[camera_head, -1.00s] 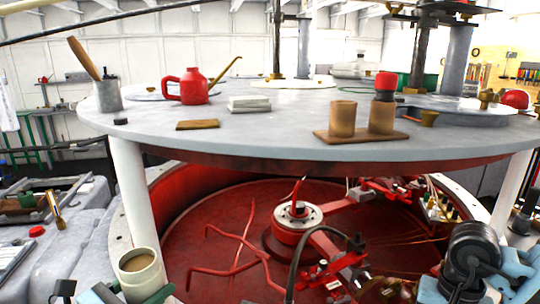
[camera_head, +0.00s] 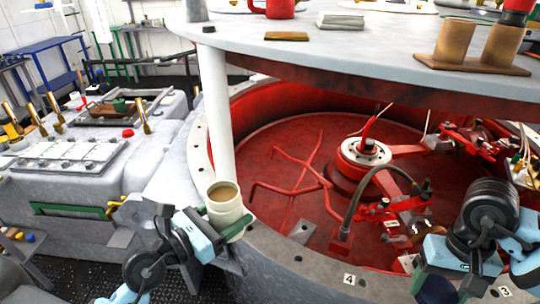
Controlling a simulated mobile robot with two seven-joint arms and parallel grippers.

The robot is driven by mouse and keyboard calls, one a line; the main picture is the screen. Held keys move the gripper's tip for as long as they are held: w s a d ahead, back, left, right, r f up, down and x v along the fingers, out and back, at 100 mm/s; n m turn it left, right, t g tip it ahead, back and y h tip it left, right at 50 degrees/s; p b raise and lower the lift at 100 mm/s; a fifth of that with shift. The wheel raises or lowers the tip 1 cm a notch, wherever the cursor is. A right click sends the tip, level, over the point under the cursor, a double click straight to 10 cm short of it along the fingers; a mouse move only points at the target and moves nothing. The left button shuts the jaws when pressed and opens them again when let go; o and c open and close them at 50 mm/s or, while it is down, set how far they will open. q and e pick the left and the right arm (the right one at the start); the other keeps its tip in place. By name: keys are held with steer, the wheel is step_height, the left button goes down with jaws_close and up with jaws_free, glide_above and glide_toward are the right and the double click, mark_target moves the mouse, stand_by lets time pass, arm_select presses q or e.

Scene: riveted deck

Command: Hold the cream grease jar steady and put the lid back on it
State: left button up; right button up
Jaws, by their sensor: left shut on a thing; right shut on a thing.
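The cream grease jar (camera_head: 224,202) stands upright and without its lid, its round mouth showing tan grease. My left gripper (camera_head: 230,224) is shut around the jar's lower side, with a green finger across its front. My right gripper (camera_head: 415,272) is at the lower right, partly hidden by its own wrist. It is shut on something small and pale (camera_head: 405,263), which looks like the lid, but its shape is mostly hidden. The jar and the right gripper are well apart.
The round grey table (camera_head: 340,50) overhangs the red drum interior (camera_head: 290,150), with a white leg (camera_head: 215,110) just behind the jar. A grey machine block (camera_head: 75,165) lies left.

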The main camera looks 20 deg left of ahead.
arm_select(q)
steer(key=w+d+f+m+g+h, duration=0.2)
steer(key=d+m+g+h, duration=0.6)
steer(key=d, duration=0.7)
steer(key=shift+d+g, duration=0.4)
steer(key=shift+g, duration=0.3)
steer(key=shift+r, duration=0.1)
